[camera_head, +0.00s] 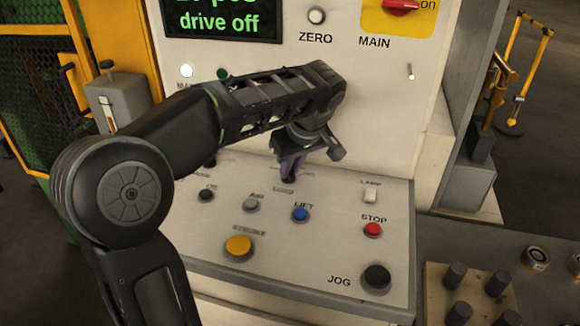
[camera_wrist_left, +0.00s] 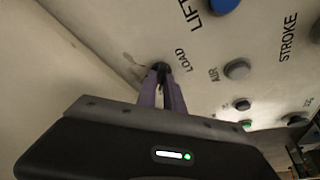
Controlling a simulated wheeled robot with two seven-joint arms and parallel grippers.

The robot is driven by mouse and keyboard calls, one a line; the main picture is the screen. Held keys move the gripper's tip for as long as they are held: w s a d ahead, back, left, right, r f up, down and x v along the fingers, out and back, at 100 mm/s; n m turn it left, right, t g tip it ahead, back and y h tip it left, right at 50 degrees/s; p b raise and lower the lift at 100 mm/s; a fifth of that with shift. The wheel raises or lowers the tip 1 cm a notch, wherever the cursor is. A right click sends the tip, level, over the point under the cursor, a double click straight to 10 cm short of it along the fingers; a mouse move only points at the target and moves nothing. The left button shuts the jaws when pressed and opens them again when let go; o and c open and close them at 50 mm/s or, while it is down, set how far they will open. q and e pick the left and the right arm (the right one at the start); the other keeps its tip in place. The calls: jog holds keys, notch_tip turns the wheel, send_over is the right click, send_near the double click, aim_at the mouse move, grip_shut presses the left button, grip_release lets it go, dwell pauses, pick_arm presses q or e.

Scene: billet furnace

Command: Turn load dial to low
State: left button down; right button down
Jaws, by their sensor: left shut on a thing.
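The load dial (camera_wrist_left: 160,67) is a small dark knob beside the LOAD label on the sloped white console (camera_head: 330,250). It shows in the left wrist view between my fingertips, which hide most of it. My left gripper (camera_head: 289,172) reaches down to the back part of the console, and its purple fingers are shut on the dial; they also show in the left wrist view (camera_wrist_left: 162,88). I cannot read the dial's setting. My right gripper is not in view.
A blue LIFT button (camera_head: 300,214), a grey AIR button (camera_head: 251,205), a yellow STROKE button (camera_head: 238,246), a red STOP button (camera_head: 373,229) and a black JOG knob (camera_head: 376,277) stand nearby. The upright panel with a green-lettered screen (camera_head: 222,20) rises behind.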

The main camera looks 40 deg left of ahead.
aim_at(296, 188)
pick_arm(q)
jog(key=c, duration=1.5)
grip_release()
jog(key=shift+o, duration=0.2)
jog(key=shift+d+r, duration=0.2)
jog(key=shift+r, duration=0.3)
jog(key=p+v, duration=0.3)
jog(key=v, duration=0.3)
jog(key=shift+r, duration=0.35)
jog(key=shift+s+d, duration=0.1)
